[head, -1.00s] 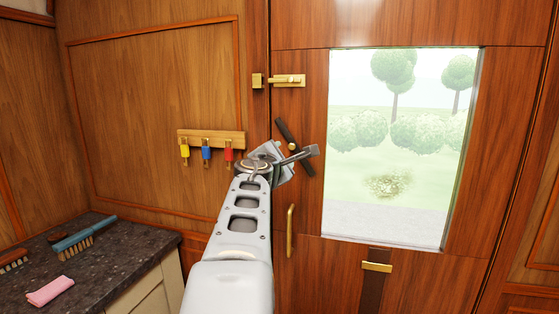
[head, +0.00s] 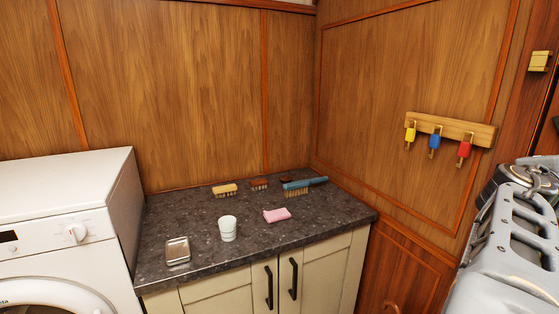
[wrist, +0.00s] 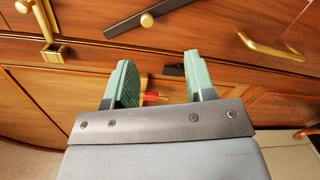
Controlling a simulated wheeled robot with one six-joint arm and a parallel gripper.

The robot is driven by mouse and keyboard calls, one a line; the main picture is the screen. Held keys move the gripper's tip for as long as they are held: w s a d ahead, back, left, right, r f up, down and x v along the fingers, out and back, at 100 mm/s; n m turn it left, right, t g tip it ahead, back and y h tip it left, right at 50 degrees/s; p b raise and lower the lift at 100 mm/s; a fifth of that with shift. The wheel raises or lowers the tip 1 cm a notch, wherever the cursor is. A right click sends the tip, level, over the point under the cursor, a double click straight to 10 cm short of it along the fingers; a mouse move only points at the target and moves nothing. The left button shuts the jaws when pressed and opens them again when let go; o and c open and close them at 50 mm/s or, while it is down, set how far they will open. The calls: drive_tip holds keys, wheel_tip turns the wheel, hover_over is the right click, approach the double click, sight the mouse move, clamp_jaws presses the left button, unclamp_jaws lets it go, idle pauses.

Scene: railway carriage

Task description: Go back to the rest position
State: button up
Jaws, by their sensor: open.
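My gripper (wrist: 161,80) shows in the wrist view with its two green-padded fingers apart. Nothing is held between them. A small red tag (wrist: 153,96) shows in the gap, behind the fingers, and I cannot tell how far off it is. The wooden door shows beyond the fingers, with a black turn lever with a brass knob (wrist: 147,20), a brass bolt (wrist: 50,48) and a brass handle (wrist: 268,45). In the head view only part of my arm shows at the right edge, and the gripper is out of frame.
A wall rack (head: 470,128) carries yellow, blue and red tags, left of my arm. A dark counter (head: 200,215) holds a white cup (head: 228,228), a pink sponge (head: 277,214), a metal tin (head: 177,250) and several brushes. A white washing machine (head: 60,200) stands at left.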

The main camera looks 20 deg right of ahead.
drive_tip(key=w+a+f+m+y, duration=0.2)
drive_tip(key=a+f+m+y, duration=0.15)
drive_tip(key=f, duration=0.45)
drive_tip(key=w+a+f+m+y, duration=0.25)
drive_tip(key=a+f+m, duration=0.2)
drive_tip(key=f, duration=0.35)
drive_tip(key=w+a+f+y, duration=0.2)
drive_tip(key=a+f+y, duration=0.1)
drive_tip(key=a, duration=0.6)
drive_tip(key=w+a+f+t+y+p, duration=0.1)
drive_tip(key=a+f+y, duration=0.3)
drive_tip(key=a, duration=0.6)
drive_tip(key=w+a+f+y+p, duration=0.1)
drive_tip(key=w+a+f+y, duration=0.1)
drive_tip(key=a+f, duration=0.5)
drive_tip(key=a+y, duration=0.1)
drive_tip(key=a, duration=0.2)
drive_tip(key=shift+w+t+y, duration=0.3)
drive_tip(key=shift+w+y, duration=0.05)
drive_tip(key=shift+y, duration=0.05)
drive_tip(key=shift+a+r+n+y, duration=0.15)
drive_tip(key=shift+a+n, duration=0.5)
drive_tip(key=shift+a, duration=0.5)
drive_tip(key=shift+a+n+y, duration=0.15)
drive_tip(key=shift+a+n, duration=0.5)
drive_tip(key=shift+a, duration=0.5)
drive_tip(key=shift+c, duration=0.2)
